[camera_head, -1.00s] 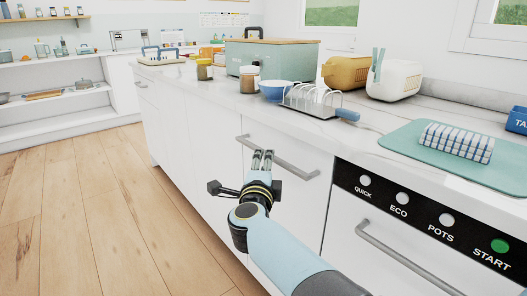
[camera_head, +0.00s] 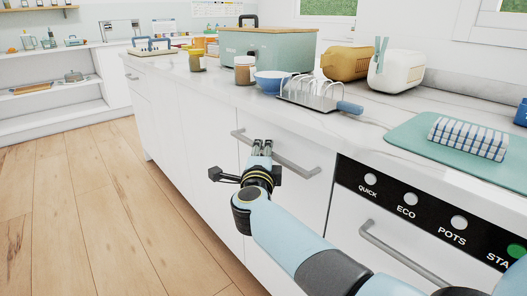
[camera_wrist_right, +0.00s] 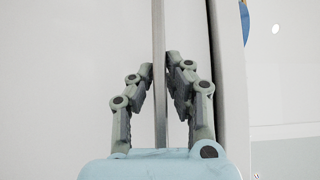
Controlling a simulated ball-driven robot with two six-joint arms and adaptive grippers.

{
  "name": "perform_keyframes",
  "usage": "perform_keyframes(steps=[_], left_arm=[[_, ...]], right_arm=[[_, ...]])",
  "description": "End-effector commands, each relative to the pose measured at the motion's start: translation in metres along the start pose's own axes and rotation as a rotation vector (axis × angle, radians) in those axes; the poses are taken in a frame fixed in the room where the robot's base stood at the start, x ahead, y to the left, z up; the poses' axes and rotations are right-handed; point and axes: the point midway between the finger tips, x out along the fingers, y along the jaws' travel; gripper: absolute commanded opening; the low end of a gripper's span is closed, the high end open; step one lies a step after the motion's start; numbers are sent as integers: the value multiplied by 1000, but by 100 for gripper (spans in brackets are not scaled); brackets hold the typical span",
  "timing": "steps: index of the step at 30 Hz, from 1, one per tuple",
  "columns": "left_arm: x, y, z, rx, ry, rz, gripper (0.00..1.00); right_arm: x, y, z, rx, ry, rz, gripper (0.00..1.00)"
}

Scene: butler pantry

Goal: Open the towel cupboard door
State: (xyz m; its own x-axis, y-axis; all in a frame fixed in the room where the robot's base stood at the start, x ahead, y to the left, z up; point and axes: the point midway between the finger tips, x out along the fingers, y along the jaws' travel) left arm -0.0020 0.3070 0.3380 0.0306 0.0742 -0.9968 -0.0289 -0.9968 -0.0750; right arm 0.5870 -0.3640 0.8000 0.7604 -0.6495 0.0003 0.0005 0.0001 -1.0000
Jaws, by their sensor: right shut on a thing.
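The white cupboard door (camera_head: 285,205) sits under the counter, just left of the dishwasher panel. Its grey bar handle (camera_head: 295,162) runs along the upper part of the door. My right gripper (camera_head: 262,147) is shut on this handle near its left part. In the right wrist view the handle bar (camera_wrist_right: 159,60) passes between the two fingers (camera_wrist_right: 160,75), with the white door behind. A narrow dark gap (camera_wrist_right: 228,60) shows beside the door's edge there; I cannot tell if the door is ajar. My left gripper is out of view.
The dishwasher panel (camera_head: 430,218) with its own handle (camera_head: 400,255) is to the right. On the counter above stand a toast rack (camera_head: 308,97), blue bowl (camera_head: 274,82), jars and a folded checked towel (camera_head: 468,139) on a green mat. Wooden floor (camera_head: 100,210) is free at left.

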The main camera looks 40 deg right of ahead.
Motion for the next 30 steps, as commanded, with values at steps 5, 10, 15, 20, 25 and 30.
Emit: perform_keyframes(steps=[5, 10, 15, 20, 25, 30], left_arm=[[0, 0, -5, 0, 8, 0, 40], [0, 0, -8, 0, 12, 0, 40], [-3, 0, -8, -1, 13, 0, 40], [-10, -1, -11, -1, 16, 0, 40], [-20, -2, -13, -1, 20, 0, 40], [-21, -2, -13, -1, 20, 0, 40]], right_arm=[[0, 1, 0, -1, 0, 1, 0], [0, 1, 0, -1, 0, 1, 0], [-4, 0, 1, -2, -18, 1, 0], [-13, -2, 5, -2, -78, 0, 0], [-32, -2, 11, -3, -192, 0, 0], [-58, 1, 17, -4, -346, 0, 0]])
